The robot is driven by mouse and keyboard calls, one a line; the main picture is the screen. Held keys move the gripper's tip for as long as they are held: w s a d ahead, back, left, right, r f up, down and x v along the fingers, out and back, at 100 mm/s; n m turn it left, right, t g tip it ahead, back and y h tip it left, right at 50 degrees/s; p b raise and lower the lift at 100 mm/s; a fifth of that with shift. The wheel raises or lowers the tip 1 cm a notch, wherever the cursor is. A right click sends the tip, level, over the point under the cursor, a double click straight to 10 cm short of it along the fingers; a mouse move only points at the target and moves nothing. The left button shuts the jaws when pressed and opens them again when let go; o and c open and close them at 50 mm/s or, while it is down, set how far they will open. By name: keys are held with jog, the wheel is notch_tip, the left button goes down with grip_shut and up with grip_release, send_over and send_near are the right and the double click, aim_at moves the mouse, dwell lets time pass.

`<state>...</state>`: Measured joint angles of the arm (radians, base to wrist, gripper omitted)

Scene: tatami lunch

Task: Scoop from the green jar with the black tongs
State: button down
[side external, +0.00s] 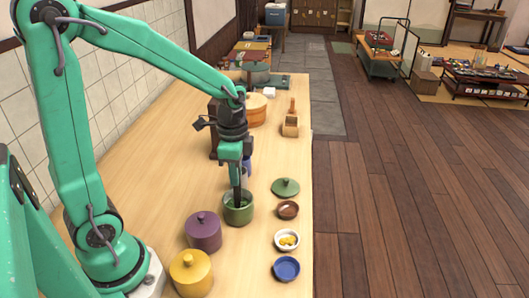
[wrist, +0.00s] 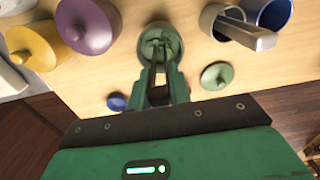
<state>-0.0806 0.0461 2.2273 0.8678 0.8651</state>
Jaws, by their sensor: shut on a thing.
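The green jar (side external: 238,212) stands uncovered on the wooden counter, directly below my gripper (side external: 237,163). It also shows in the wrist view (wrist: 149,47), with green contents inside. My gripper (wrist: 159,93) is shut on the black tongs (side external: 238,192), which point down into the jar's mouth. The tongs show between the fingers in the wrist view (wrist: 158,92); their tips are hard to make out. The round green lid (side external: 285,187) lies on the counter to the right of the jar, and also shows in the wrist view (wrist: 217,76).
A lidded purple jar (side external: 203,232) and a lidded yellow jar (side external: 190,275) stand nearer the camera. A brown bowl (side external: 288,210), a white bowl with yellow contents (side external: 287,247) and a blue bowl (side external: 286,276) line the right edge.

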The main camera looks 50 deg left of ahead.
jog(key=shift+r, duration=3.25)
jog(key=shift+d, duration=0.1)
